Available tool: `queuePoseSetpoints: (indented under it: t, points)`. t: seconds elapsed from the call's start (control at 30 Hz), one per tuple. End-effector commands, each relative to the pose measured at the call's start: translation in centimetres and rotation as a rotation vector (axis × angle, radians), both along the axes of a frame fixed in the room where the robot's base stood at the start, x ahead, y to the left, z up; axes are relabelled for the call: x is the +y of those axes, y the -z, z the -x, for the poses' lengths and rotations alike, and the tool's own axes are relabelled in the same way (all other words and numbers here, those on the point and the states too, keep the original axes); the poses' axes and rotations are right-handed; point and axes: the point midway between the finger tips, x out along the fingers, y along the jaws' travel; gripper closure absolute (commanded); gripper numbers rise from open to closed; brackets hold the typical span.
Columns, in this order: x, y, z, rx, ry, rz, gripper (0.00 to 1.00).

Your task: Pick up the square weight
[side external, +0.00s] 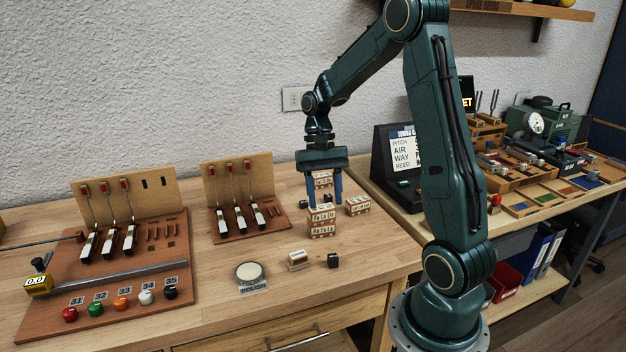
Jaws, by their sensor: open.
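A small dark cube-shaped block (333,261) sits on the wooden bench near its front edge; it looks like the square weight, though its markings are too small to read. My gripper (324,203) points down, with its two blue fingers apart. It is above and behind the dark block, among the printed boxes. No object is visibly held between the fingers. A printed box (321,223) stands just below and in front of the fingers and hides part of what lies behind.
Other printed boxes (357,205) stand beside the gripper. A small wooden piece (298,261) and a round polish pad (250,274) lie left of the block. A hammer stand (240,185) and a larger board (180,290) are farther left. Bare bench lies right of the block.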

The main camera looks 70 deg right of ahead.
Motion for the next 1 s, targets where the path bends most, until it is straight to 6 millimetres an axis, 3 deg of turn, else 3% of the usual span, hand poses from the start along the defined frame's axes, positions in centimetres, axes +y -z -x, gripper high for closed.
queuePoseSetpoints:
  t: [0.27, 0.7, 1.0]
  points:
    - [0.5, 1.3, 0.3, 0.000, -0.002, -0.001, 0.55]
    - [2.3, 6.9, 1.9, 0.001, -0.002, -0.001, 0.55]
    - [2.6, 7.9, 2.1, -0.002, -0.003, 0.001, 0.55]
